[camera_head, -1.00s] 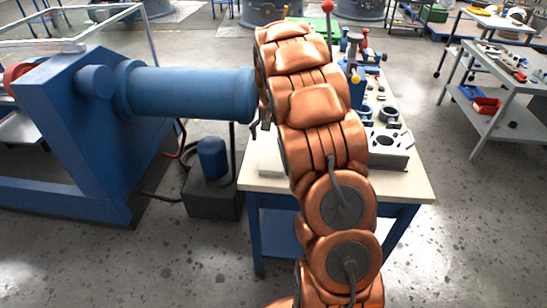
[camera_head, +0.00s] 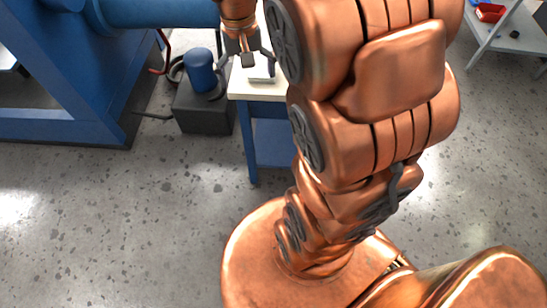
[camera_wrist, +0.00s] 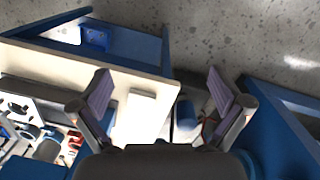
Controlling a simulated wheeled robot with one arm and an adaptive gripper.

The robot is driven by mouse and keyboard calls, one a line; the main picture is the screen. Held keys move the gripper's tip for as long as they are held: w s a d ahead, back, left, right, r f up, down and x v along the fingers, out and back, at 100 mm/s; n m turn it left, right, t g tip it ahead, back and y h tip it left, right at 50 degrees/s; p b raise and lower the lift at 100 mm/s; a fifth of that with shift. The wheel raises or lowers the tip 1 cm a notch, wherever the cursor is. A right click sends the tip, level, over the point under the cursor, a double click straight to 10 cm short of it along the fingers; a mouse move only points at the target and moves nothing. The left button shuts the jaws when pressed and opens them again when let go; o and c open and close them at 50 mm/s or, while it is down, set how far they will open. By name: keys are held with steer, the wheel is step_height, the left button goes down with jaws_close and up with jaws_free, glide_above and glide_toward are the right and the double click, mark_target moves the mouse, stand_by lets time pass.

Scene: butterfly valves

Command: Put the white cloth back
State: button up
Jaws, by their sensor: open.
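A flat, pale rectangular thing that looks like the folded white cloth (camera_wrist: 141,115) lies on the cream worktop near its edge in the wrist view. The cloth shows between the fingers, nearer the left one. In the head view my gripper (camera_head: 259,66) hangs at the bench's left corner, beside the big blue pipe.
The cream-topped bench (camera_head: 245,92) has blue legs. A grey fixture block (camera_wrist: 35,101) and small parts lie on it. A blue machine with a pipe (camera_head: 150,13) stands at left. A black box with a blue cylinder (camera_head: 201,76) is on the floor. Open floor lies in front.

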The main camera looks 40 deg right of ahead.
steer(key=s+a+n, duration=0.2)
steer(key=s+a, duration=0.2)
steer(key=s, duration=0.6)
steer(key=s+a+f+n, duration=0.1)
steer(key=s+a, duration=0.3)
steer(key=s, duration=0.6)
steer(key=shift+f+n+g, duration=0.25)
steer(key=shift+n+g, duration=0.15)
steer(key=shift+n, duration=0.4)
